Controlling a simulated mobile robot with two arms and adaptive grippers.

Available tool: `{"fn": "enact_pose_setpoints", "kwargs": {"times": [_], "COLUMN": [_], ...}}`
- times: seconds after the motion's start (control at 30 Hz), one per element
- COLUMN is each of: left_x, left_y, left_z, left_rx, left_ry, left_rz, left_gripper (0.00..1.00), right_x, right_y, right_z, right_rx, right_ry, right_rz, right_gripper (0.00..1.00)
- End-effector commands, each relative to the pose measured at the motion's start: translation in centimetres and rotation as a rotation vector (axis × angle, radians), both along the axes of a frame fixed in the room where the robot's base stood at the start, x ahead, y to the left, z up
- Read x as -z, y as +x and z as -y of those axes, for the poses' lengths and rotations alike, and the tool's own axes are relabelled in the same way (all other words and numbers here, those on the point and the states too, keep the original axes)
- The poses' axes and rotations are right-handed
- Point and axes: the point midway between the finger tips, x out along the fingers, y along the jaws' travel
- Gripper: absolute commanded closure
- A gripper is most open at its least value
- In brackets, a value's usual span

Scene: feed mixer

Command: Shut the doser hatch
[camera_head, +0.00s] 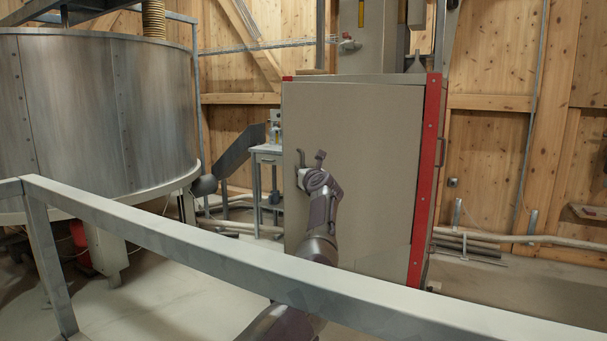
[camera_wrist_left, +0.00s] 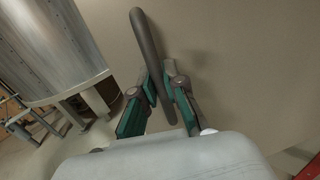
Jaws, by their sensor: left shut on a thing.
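The doser hatch (camera_head: 375,150) is a large flat grey-beige panel between red-edged frame parts, in the middle of the head view. It fills most of the left wrist view (camera_wrist_left: 240,60). A dark bar handle (camera_wrist_left: 150,45) stands on it near its left edge; in the head view the handle (camera_head: 301,157) is small and partly hidden. My left gripper (camera_wrist_left: 160,95) is shut on the handle, with a green-padded finger on either side of it. In the head view the left gripper (camera_head: 305,172) is at the panel's left side. My right gripper is not in view.
A grey metal railing (camera_head: 190,243) crosses the foreground, and my left arm reaches past it. A large round metal tank (camera_head: 90,110) stands at the left. A small table (camera_head: 268,152) stands behind, left of the hatch. Floor at the lower right is clear.

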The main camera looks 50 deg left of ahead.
Motion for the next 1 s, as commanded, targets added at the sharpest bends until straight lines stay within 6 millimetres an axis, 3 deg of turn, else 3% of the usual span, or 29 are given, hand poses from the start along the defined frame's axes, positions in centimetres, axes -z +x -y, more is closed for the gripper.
{"fn": "enact_pose_setpoints", "kwargs": {"times": [0.23,0.27,0.33,0.67,1.0], "left_x": [0.0,0.0,0.0,0.0,0.0], "left_y": [-0.1,-0.1,-0.1,0.0,-0.9], "left_z": [-0.1,-0.1,-0.1,0.1,2.8], "left_rx": [-0.003,-0.003,-0.002,0.001,0.001], "left_ry": [-0.003,-0.003,-0.002,-0.001,-0.002], "left_rz": [0.002,0.002,0.002,0.002,0.008], "left_gripper": [1.0,0.86,0.77,0.77,0.77], "right_x": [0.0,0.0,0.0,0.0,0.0], "right_y": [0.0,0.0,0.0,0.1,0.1], "right_z": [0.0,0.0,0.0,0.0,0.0], "right_rx": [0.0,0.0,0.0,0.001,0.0], "right_ry": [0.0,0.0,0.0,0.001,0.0], "right_rz": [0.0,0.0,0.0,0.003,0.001], "right_gripper": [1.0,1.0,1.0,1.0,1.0]}}
